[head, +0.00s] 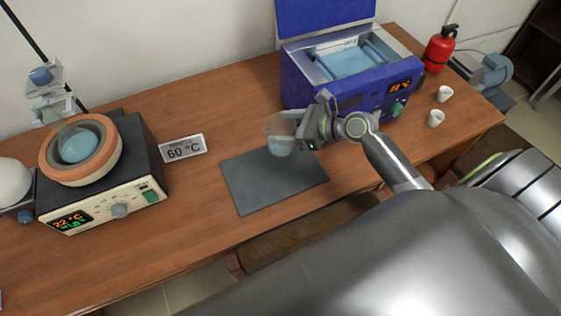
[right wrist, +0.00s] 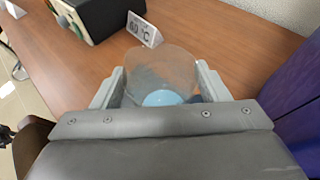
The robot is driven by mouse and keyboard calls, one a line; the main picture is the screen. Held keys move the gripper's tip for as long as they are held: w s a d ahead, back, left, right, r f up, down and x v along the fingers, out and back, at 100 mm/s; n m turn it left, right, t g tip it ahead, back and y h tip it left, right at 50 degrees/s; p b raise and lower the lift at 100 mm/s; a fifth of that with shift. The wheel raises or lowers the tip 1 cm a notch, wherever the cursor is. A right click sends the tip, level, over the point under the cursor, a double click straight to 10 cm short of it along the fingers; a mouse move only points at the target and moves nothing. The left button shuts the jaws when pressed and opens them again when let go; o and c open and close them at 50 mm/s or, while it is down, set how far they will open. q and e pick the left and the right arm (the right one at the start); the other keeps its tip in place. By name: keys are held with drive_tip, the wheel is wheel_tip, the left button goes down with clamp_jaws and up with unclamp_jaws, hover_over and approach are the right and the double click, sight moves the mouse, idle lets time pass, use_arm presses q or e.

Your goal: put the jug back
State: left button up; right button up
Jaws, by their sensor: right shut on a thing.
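The jug (head: 279,138) is a clear vessel with light blue liquid in it. My right gripper (head: 297,130) is shut on it, at the back right of the dark grey mat (head: 265,187). In the right wrist view the jug (right wrist: 160,70) stands between the two fingers of my right gripper (right wrist: 158,92), with the blue liquid low inside. I cannot tell whether the jug's base touches the mat or hangs above it. My left gripper does not show.
A blue water bath (head: 348,92) stands close behind and right of my right gripper. A heating mantle (head: 152,165) with a round flask is at the left. A "60 °C" sign (head: 182,148) stands between. Two white cups (head: 436,118) and a red extinguisher (head: 439,48) are at the right.

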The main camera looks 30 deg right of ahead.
sight(285, 149)
wheel_tip(285, 149, down, 5)
drive_tip(key=shift+d+f+b, duration=0.1)
drive_tip(key=shift+d+b, duration=0.05)
drive_tip(key=shift+b, duration=0.15)
drive_tip(key=shift+f, duration=0.65)
wheel_tip(285, 149, down, 2)
drive_tip(key=shift+f, duration=0.2)
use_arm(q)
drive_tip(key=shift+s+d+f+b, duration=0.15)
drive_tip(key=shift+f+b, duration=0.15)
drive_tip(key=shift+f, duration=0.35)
use_arm(e)
drive_tip(key=shift+f, duration=0.4)
drive_tip(key=o, duration=1.8)
drive_tip(key=shift+f, duration=0.15)
